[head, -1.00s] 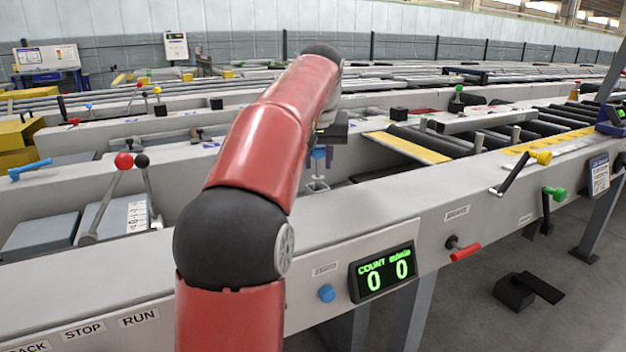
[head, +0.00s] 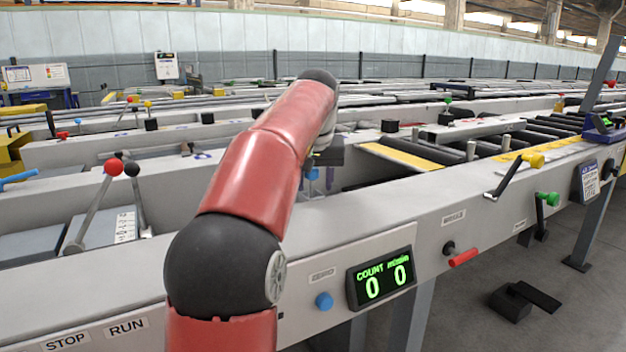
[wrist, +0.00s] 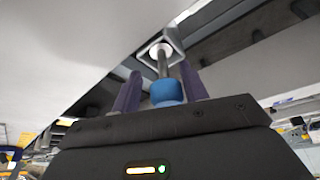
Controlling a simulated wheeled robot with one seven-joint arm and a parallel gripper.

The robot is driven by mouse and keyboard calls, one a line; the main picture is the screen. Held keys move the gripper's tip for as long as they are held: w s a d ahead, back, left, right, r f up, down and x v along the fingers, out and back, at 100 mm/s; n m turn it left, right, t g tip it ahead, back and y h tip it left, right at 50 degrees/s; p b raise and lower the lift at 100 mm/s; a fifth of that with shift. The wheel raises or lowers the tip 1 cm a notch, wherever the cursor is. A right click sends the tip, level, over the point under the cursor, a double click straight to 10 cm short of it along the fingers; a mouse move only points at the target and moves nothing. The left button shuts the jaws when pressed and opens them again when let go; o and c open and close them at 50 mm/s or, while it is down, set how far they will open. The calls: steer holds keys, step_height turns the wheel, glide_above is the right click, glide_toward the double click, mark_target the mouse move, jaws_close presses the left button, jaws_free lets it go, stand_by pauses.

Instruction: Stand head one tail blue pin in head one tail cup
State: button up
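My gripper (wrist: 160,72) points away from the wrist camera, its two purple fingers on either side of the blue pin (wrist: 167,92). A gap shows between the left finger and the pin's blue head; the right finger is close beside it. The pin's grey shank runs to the pale round cup (wrist: 160,49) in a square mount, and its end appears at or in the cup. In the head view the blue pin (head: 313,174) shows small under my red arm. The cup is hard to make out there.
The pale machine frame (head: 440,205) runs along the front, with a count display (head: 381,279) reading 0 0. Left stand red- and black-knobbed levers (head: 112,168). Dark rollers and a yellow-edged plate (head: 400,156) lie to the right. A yellow-handled crank (head: 533,160) sticks out.

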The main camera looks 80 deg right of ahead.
steer(key=shift+w+f, duration=0.35)
steer(key=shift+f, duration=0.2)
steer(key=shift+r, duration=0.4)
steer(key=p+v, duration=0.4)
steer(key=v, duration=0.8)
steer(key=shift+r+p, duration=0.3)
steer(key=shift+r, duration=0.05)
steer(key=shift+s+d, duration=0.1)
